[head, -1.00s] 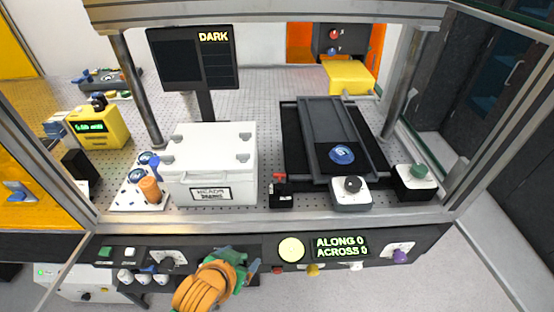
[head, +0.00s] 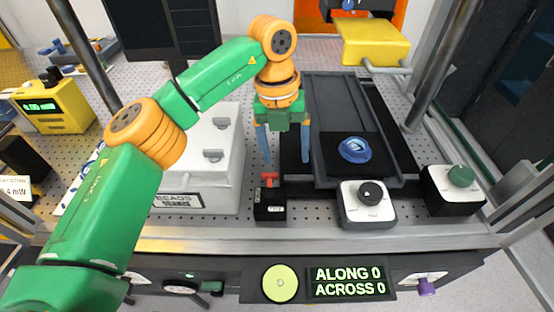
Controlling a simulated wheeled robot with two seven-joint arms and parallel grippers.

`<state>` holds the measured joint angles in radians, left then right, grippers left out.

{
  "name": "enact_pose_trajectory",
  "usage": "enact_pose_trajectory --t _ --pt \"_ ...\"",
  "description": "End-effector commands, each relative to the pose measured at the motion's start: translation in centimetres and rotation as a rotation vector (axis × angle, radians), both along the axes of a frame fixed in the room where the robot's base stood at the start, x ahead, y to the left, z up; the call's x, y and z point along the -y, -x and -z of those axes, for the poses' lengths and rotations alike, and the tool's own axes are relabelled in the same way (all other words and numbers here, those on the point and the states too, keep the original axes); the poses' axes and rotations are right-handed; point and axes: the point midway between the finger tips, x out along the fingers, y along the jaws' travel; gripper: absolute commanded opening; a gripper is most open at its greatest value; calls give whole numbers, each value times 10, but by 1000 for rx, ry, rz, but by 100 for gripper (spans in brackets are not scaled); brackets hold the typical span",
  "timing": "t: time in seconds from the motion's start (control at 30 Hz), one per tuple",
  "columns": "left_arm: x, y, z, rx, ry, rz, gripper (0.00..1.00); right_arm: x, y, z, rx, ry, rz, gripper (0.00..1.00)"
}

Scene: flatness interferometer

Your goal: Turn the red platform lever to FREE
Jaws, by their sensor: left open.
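The red platform lever (head: 269,179) stands on a small black block (head: 270,208) at the front of the perforated table. The block has a small white label whose print is too small to read surely. My left gripper (head: 285,162) hangs above and just behind the lever, pointing down. Its two blue fingers are spread wide with nothing between them. The left fingertip is close to the lever in the picture; I cannot tell whether they touch. My right gripper is not in view.
A white box (head: 222,165) stands left of the lever. A dark stage (head: 335,105) carrying a blue disc (head: 355,149) lies behind right. A black-knob box (head: 368,205) and a green-knob box (head: 455,190) stand to the right. The display (head: 346,281) reads ALONG 0, ACROSS 0.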

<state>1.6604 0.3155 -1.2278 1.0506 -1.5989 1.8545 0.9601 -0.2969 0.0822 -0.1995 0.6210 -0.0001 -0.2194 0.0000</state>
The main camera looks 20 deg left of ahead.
Motion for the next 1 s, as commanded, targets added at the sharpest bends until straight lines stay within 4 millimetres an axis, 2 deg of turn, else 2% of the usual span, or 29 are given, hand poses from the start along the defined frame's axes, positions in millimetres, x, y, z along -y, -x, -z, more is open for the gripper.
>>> enact_pose_trajectory --t 0.03,0.13,0.43,0.53,0.73,0.77,1.0 --pt "-17 -1 -6 1 -62 -43 80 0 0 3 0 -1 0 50" --pt "-32 1 -7 -9 -120 -83 80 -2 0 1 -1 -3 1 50" --pt "-31 2 46 -12 -118 -79 80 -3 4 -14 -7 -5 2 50" --pt "-31 2 55 -10 -117 -78 80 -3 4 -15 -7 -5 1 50" --pt "-30 2 58 -8 -115 -78 80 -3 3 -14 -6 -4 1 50" --pt "-30 2 57 -8 -115 -78 77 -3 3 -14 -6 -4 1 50" --pt "-30 2 57 -8 -114 -77 12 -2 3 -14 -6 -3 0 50"
